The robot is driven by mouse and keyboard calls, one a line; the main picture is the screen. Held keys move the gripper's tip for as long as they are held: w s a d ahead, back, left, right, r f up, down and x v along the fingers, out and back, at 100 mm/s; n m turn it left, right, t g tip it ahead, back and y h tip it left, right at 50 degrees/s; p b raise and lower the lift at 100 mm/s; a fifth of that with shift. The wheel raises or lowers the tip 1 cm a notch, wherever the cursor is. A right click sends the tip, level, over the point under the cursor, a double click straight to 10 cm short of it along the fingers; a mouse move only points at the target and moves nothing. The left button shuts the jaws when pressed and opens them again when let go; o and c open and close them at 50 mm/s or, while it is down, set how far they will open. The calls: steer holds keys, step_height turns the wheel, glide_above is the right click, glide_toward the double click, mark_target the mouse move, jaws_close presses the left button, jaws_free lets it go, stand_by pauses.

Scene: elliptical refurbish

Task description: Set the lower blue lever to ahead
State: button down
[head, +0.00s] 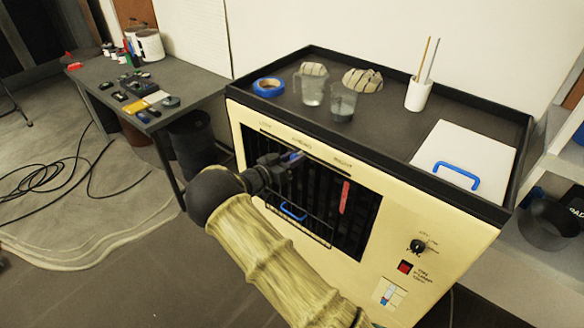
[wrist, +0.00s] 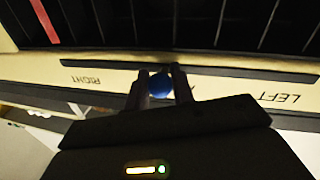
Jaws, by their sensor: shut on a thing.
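My gripper (head: 291,159) reaches the upper part of the dark louvred grille on the cream cabinet. In the wrist view my gripper (wrist: 160,78) is shut on the blue lever (wrist: 159,86), whose round blue end shows between the two fingers. A bit of the blue lever (head: 297,156) shows in the head view, just below the middle label. In the wrist view the end lies between the upside-down RIGHT label (wrist: 86,79) and LEFT label (wrist: 281,97). The middle label is mostly hidden by my fingers. The lever's shaft is hidden.
A red lever (head: 345,197) stands at the grille's right. A knob (head: 418,246) and red switch (head: 405,267) are at lower right. Cups and blue tape (head: 268,87) stand on top.

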steer(key=shift+a+f, duration=0.15)
steer(key=shift+a, duration=0.05)
steer(key=c, duration=1.2)
jaws_free()
steer(key=shift+w, duration=0.1)
steer(key=b+v, duration=0.2)
steer(key=v, duration=1.5)
steer(key=shift+a+r, duration=0.1)
steer(key=shift+r, duration=0.1)
